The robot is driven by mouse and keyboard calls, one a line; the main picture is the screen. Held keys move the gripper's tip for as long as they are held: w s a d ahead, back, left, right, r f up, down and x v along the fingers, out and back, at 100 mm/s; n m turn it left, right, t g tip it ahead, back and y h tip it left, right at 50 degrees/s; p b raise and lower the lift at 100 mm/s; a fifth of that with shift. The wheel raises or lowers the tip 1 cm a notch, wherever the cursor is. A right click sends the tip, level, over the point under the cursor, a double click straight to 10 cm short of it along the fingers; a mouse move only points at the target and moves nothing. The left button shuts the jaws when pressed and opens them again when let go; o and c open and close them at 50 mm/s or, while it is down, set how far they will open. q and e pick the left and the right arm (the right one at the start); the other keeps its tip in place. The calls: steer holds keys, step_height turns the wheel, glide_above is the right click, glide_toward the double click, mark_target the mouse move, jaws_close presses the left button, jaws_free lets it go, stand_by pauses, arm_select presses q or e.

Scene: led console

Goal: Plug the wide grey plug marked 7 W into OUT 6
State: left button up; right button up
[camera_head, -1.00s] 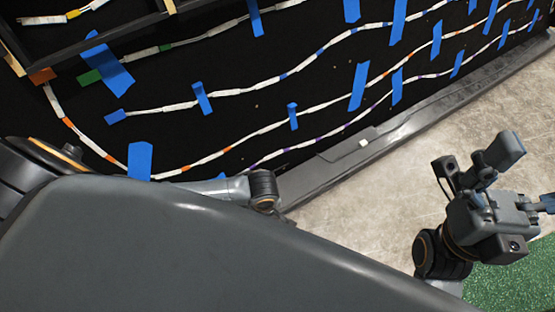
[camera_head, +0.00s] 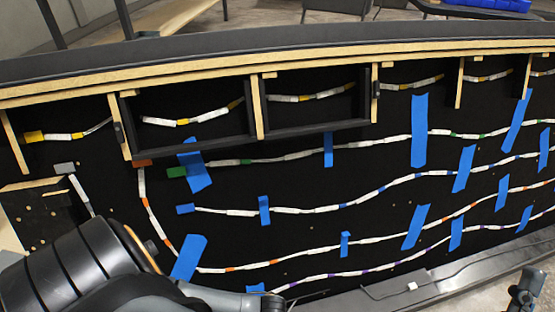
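A grey plug (camera_head: 65,168) lies at the left of the black board, at the end of a short white lead that runs down behind my arm. Its marking is too small to read. A dark box with a wooden edge (camera_head: 38,207) and several small spots on its face is just below and left of the plug. No OUT 6 label can be read. My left arm fills the lower left corner; its gripper does not show. Part of my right gripper (camera_head: 526,288) shows at the lower right edge, far from the plug, and its fingers are unclear.
Orange-red (camera_head: 142,163), green (camera_head: 177,172), blue (camera_head: 186,209) and yellow (camera_head: 34,136) plugs end other strips on the board. Blue tape (camera_head: 419,130) holds the strips. Wooden-edged dividers (camera_head: 258,105) stand along the top, and a grey ledge (camera_head: 420,288) runs along the bottom right.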

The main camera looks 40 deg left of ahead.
steer(key=w+f+g+h+p, duration=0.2)
steer(key=f+g, duration=0.3)
steer(key=f, duration=0.2)
steer(key=w+f+g+h+p, duration=0.25)
steer(key=f+g, duration=0.25)
steer(key=f, duration=0.3)
arm_select(q)
steer(key=s+a+p, duration=0.1)
steer(key=s+a, duration=0.4)
steer(key=a, duration=0.3)
steer(key=s+a+p, duration=0.1)
steer(key=s+a, duration=0.5)
steer(key=a, duration=0.3)
steer(key=shift+s+p, duration=0.3)
steer(key=shift+p, duration=0.05)
arm_select(e)
steer(key=s+d+f+g+h, duration=0.2)
steer(key=s+d+f+g, duration=0.3)
steer(key=s+f+g, duration=0.4)
step_height(320, 180, down, 3)
steer(key=shift+s+d+r+m, duration=0.15)
steer(key=shift+s+d+m, duration=0.2)
steer(key=shift+s, duration=0.45)
arm_select(q)
steer(key=shift+f, duration=0.1)
arm_select(e)
steer(key=shift+a, duration=0.1)
